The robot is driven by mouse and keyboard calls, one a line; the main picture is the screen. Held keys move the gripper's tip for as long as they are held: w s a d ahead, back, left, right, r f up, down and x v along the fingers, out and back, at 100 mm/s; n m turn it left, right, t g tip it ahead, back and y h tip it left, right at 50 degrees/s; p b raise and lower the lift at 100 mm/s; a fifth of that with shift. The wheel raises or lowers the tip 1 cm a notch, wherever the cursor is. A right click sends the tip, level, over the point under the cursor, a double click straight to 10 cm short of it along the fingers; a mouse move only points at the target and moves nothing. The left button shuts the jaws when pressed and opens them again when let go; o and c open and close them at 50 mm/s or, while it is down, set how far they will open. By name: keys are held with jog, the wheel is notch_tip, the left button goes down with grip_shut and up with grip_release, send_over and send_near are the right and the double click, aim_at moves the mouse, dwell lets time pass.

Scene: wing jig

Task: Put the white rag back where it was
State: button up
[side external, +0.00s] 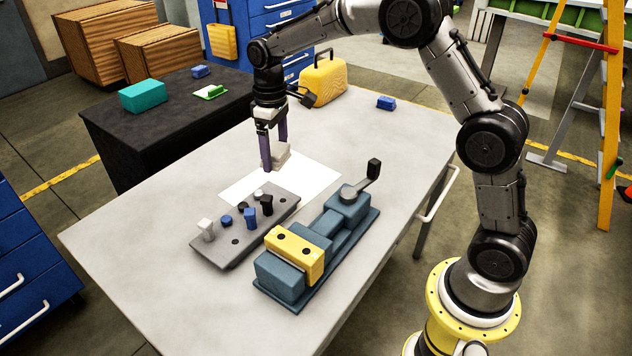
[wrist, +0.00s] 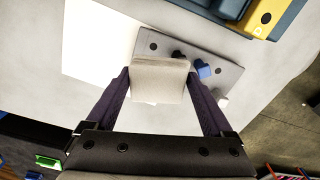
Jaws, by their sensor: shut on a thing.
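A folded white rag (side external: 280,154) is between the purple fingers of my gripper (side external: 275,158), which is shut on it. The rag also shows in the wrist view (wrist: 159,80), held between the two fingertips (wrist: 160,76). In the side external view, the rag is over or on the far part of a white sheet (side external: 305,181) on the grey table; I cannot tell whether it touches the sheet. The sheet also shows in the wrist view (wrist: 95,45).
A grey jig plate (side external: 262,225) with several pegs lies just in front of the sheet. The table's left part is clear.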

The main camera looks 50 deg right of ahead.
jog(key=w+d+f+m, duration=0.1)
jog(key=w+d+f, duration=0.15)
jog(key=d, duration=0.55)
jog(key=m, duration=0.2)
send_over(316, 181)
notch_tip(316, 181, down, 4)
notch_tip(316, 181, down, 4)
jog(key=shift+d+f, duration=0.1)
jog(key=shift+f, duration=2.6)
jog(key=shift+f, duration=0.15)
